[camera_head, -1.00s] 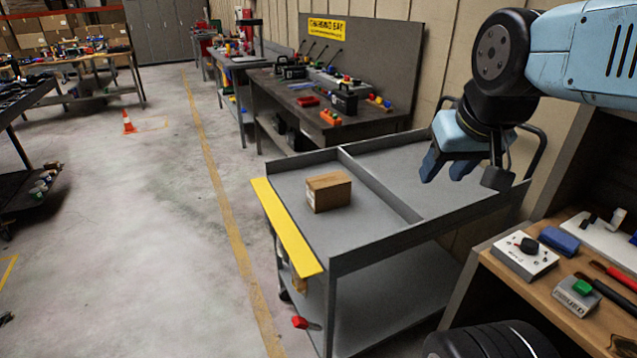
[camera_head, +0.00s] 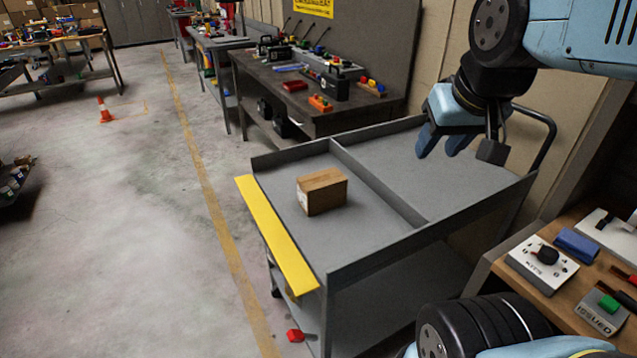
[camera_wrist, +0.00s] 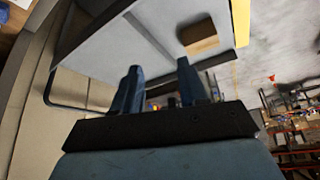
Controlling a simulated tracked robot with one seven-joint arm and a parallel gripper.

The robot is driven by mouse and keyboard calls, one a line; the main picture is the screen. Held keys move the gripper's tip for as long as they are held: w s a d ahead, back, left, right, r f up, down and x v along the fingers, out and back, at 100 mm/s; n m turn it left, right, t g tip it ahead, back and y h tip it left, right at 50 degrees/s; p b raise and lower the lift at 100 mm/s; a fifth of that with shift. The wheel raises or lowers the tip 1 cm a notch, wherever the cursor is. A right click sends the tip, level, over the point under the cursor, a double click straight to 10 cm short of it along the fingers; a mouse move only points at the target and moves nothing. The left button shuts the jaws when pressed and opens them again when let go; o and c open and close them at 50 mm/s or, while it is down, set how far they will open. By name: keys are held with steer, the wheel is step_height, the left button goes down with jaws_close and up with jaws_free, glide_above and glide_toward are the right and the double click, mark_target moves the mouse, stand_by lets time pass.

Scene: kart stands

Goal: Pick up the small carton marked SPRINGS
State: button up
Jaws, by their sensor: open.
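A small brown carton (camera_head: 322,191) sits on the left section of the grey cart's top (camera_head: 430,178). Its marking is too small to read. In the wrist view the carton (camera_wrist: 199,37) lies beyond the fingers, toward the upper right. My gripper (camera_head: 441,145) hangs above the cart's right section, to the right of the carton and apart from it. In the wrist view my gripper's fingers (camera_wrist: 158,92) stand apart with nothing between them.
A raised divider (camera_head: 378,180) splits the cart top, and a yellow strip (camera_head: 277,233) edges its left side. A wooden bench (camera_head: 545,285) with a switch box stands at right. A dark workbench (camera_head: 315,110) stands behind. Open floor lies left.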

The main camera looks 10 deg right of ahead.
steer(key=o, duration=0.3)
steer(key=shift+w, duration=0.25)
steer(key=o, duration=0.7)
steer(key=w+m, duration=0.1)
steer(key=w, duration=0.1)
steer(key=w+a+m+g, duration=0.1)
steer(key=w, duration=0.2)
steer(key=w+f+m, duration=0.1)
steer(key=w, duration=0.2)
steer(key=shift+a+f+m+g+h, duration=0.1)
steer(key=shift+a+m+g+h, duration=0.2)
steer(key=shift+a+g, duration=0.1)
steer(key=shift+o, duration=0.4)
steer(key=w+a+f+m+g+h, duration=0.1)
steer(key=w+a+f+m, duration=0.2)
steer(key=w, duration=0.4)
steer(key=shift+w+a+f, duration=0.25)
steer(key=shift+w+a, duration=0.15)
steer(key=m+h, duration=0.4)
steer(key=m, duration=0.3)
glide_toward(325, 185)
steer(key=w, duration=0.1)
steer(key=w+a, duration=0.1)
steer(key=w, duration=0.1)
steer(key=shift+w+a+r, duration=0.15)
steer(key=shift+a+r, duration=0.1)
steer(key=shift+a, duration=0.05)
steer(key=shift+f+h, duration=0.3)
steer(key=x, duration=1.3)
steer(key=shift+f, duration=0.25)
